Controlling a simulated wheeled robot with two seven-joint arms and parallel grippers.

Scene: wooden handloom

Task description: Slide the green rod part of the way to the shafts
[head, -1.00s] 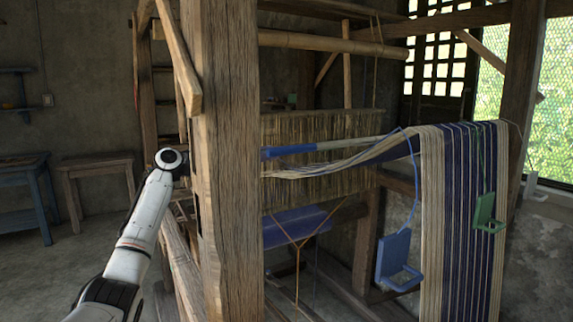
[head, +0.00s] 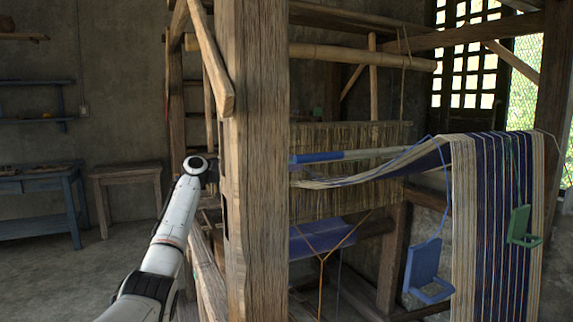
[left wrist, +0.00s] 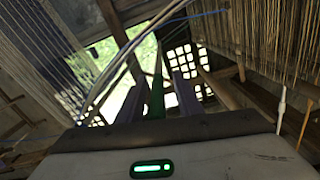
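In the left wrist view, the green rod (left wrist: 157,85) points away from me between the two dark fingers of my left gripper (left wrist: 160,100). The fingers stand apart, with a gap visible on each side of the rod. In the head view my left arm reaches behind the loom's thick front post, which hides the gripper and the green rod. The shafts (head: 350,180), a wide band of hanging pale strands, stand behind the post. They seem to show at the upper right of the left wrist view (left wrist: 265,40). My right gripper is in neither view.
The wooden post (head: 258,170) blocks much of the loom's left side. A blue-ended rod (head: 318,157) lies across the warp by the striped cloth (head: 495,200). A blue holder (head: 425,268) and a green holder (head: 522,228) hang on cords. Tables (head: 127,172) stand at the left.

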